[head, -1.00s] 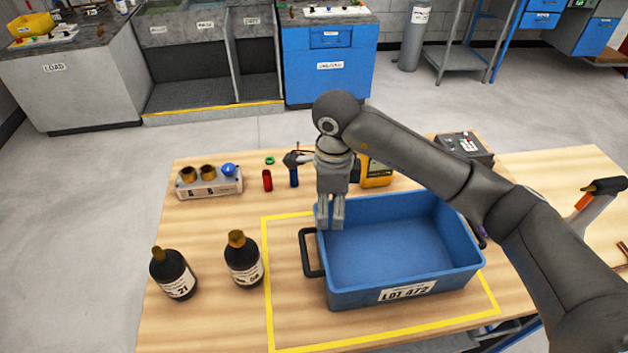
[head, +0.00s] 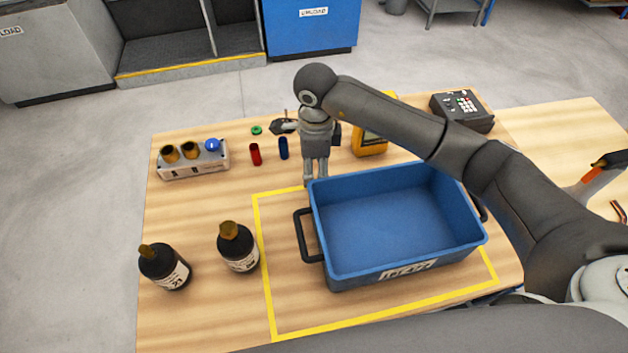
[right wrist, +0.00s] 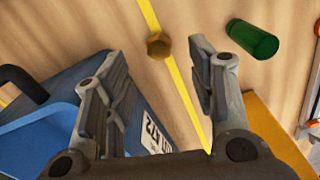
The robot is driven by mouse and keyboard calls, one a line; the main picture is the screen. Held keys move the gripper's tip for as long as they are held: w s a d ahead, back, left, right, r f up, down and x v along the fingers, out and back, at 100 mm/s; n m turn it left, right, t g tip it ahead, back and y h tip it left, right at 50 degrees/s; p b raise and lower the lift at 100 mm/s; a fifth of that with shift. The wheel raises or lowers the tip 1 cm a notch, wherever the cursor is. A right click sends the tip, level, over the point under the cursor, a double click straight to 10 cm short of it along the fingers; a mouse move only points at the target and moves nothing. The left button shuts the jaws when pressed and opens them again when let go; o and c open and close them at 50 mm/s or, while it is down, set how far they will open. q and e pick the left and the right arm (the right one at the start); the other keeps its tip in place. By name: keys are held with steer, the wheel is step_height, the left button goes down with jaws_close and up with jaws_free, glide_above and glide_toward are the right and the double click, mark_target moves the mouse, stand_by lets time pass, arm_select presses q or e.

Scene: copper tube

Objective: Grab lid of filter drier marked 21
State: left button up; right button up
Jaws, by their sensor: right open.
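Two dark bottles with brass-brown lids stand upright on the wooden table's left side. The left bottle (head: 165,270) has a lid (head: 150,250); its label showed 21 in the earlier head view but is hard to read now. The other bottle (head: 239,252), with its own lid (head: 229,230), stands to its right, left of the yellow line. My right gripper (head: 315,183) is open and empty at the blue bin's back left corner, apart from both bottles. Its spread fingers show in the right wrist view (right wrist: 163,95). My left gripper is out of view.
The blue bin (head: 330,283) stands inside the yellow outline. A holder (head: 196,172), red cylinder (head: 255,154), blue cylinder (head: 283,148) and yellow meter (head: 369,146) are behind. The right wrist view shows a brass hex piece (right wrist: 159,45) and green cylinder (right wrist: 252,38).

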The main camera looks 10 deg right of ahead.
mark_target(315, 179)
steer(key=shift+f+p, duration=0.5)
steer(key=shift+f, duration=2.05)
steer(key=c, duration=0.9)
